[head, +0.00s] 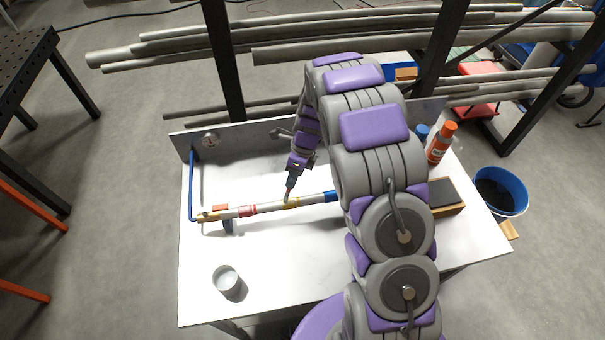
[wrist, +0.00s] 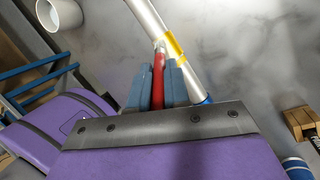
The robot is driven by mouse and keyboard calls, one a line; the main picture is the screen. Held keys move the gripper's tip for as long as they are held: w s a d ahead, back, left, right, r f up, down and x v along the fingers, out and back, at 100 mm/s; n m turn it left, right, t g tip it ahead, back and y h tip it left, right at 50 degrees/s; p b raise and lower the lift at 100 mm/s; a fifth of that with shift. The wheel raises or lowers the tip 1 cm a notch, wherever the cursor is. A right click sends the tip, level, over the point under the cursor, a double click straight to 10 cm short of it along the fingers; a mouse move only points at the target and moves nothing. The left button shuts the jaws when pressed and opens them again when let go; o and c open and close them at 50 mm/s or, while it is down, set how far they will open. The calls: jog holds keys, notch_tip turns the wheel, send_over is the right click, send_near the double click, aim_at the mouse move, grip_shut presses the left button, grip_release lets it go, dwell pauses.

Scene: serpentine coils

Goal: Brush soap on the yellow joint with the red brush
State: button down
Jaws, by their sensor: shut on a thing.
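My gripper (wrist: 157,88) is shut on the red brush (wrist: 158,62), held between its two blue-grey fingers in the wrist view. The brush tip is at the pale pipe (wrist: 150,17), right beside the yellow joint (wrist: 174,46); I cannot tell whether it touches. In the head view my gripper (head: 291,181) points down at the pipe, and the yellow joint (head: 292,203) is just under the brush tip. A red joint (head: 247,211) sits farther left on the same pipe. A white cup (head: 228,282), likely the soap cup, stands at the table's front left; its contents are unclear.
The white table (head: 300,262) is clear in front of the pipe. A blue upright pipe (head: 191,185) stands at the left end. An orange bottle (head: 441,142) and a wooden box (head: 447,196) are at the right. A blue bucket (head: 500,192) stands off the table.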

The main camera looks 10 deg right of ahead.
jog(key=shift+a, duration=0.55)
jog(key=shift+d+r+p, duration=0.1)
jog(key=shift+d+p, duration=0.35)
jog(key=shift+p, duration=0.75)
jog(key=shift+d, duration=0.15)
jog(key=shift+p, duration=0.3)
